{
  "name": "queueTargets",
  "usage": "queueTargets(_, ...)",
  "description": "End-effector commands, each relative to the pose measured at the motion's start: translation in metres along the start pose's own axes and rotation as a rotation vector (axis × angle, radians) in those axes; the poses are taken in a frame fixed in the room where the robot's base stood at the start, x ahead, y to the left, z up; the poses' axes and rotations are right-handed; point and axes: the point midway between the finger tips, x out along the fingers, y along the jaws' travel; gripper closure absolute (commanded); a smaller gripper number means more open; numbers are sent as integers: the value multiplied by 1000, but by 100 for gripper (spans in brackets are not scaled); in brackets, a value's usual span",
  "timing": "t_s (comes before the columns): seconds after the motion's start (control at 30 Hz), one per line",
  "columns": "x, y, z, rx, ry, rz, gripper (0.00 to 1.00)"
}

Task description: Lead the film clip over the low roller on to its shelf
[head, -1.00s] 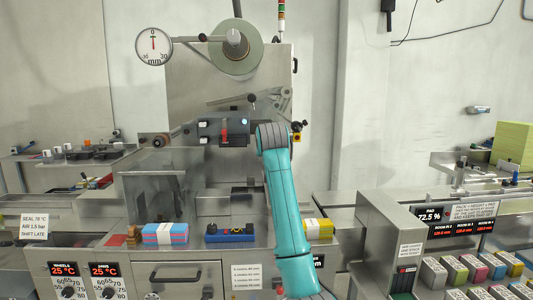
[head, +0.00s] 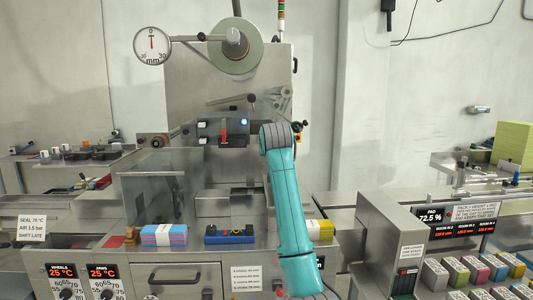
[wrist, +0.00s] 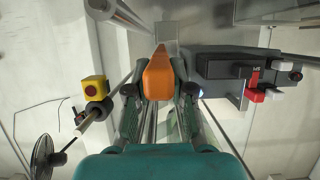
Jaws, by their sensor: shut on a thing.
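In the wrist view my gripper (wrist: 158,90) is shut on the orange film clip (wrist: 158,70), which sticks out beyond the fingertips. In the head view the end of my arm stands in front of the machine's right side, at the height of the dark control box, and the clip is hidden there. The film roll (head: 236,53) hangs on its spindle at the top of the machine. A metal bar or roller (wrist: 122,14) shows at the top left of the wrist view. I cannot tell which roller is the low one, and I cannot make out the shelf.
A dark control box with a red switch (head: 223,132) is close beside my gripper; it also fills the right of the wrist view (wrist: 225,65). A yellow box with a red button (wrist: 95,89) is on the left there.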

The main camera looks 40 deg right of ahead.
Motion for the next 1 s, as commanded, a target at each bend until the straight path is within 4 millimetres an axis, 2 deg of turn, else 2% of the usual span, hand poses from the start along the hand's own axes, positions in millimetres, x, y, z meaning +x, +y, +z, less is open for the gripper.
queueTargets(0.63, -1, 28, -1, 0, 1, 0, 100)
queueTargets(1.0, -1, 30, 0, 0, 1, -1, 100)
